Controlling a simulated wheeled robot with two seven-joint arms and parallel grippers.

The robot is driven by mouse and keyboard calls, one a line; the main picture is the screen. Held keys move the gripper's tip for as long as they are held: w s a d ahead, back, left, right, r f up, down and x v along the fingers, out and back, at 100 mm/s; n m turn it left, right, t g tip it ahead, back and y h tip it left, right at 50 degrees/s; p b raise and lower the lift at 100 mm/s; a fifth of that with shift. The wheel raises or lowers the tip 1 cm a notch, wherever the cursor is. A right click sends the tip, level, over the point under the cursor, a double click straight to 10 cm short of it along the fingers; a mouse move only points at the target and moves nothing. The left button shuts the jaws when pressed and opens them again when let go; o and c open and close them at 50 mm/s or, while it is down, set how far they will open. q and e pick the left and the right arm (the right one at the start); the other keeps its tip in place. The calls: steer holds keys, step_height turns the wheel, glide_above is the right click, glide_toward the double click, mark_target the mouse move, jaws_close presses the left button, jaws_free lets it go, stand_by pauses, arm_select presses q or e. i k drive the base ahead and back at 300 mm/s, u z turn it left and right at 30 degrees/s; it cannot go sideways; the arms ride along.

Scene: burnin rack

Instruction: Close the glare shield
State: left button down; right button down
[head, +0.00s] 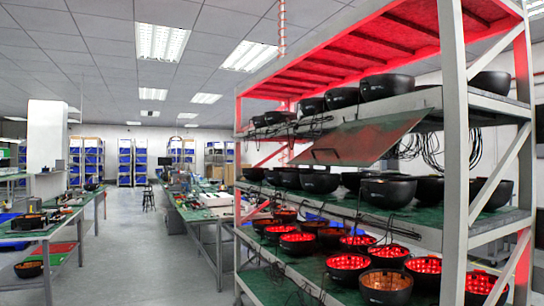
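The glare shield appears to be the flat, grey-brown tinted panel (362,140) on the front of the rack (455,150), in the middle of the head view. It sits just below the front edge of the upper shelf and is tilted outward, not hanging flat against the rack front. It partly covers the gap between the upper and middle shelves. Its hinge details are too small to tell. Neither of my grippers is in view.
Black bowl-shaped units (387,86) stand on the upper shelf, more on the middle shelf (400,225), and red-lit ones (349,268) on the lower shelf. Cables hang along the shelf fronts. Workbenches (190,212) stand to the left, with an open grey aisle (140,265) between them.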

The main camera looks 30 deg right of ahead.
mark_target(359, 144)
steer(key=z, duration=0.65)
steer(key=i, duration=1.1)
steer(key=z, duration=1.1)
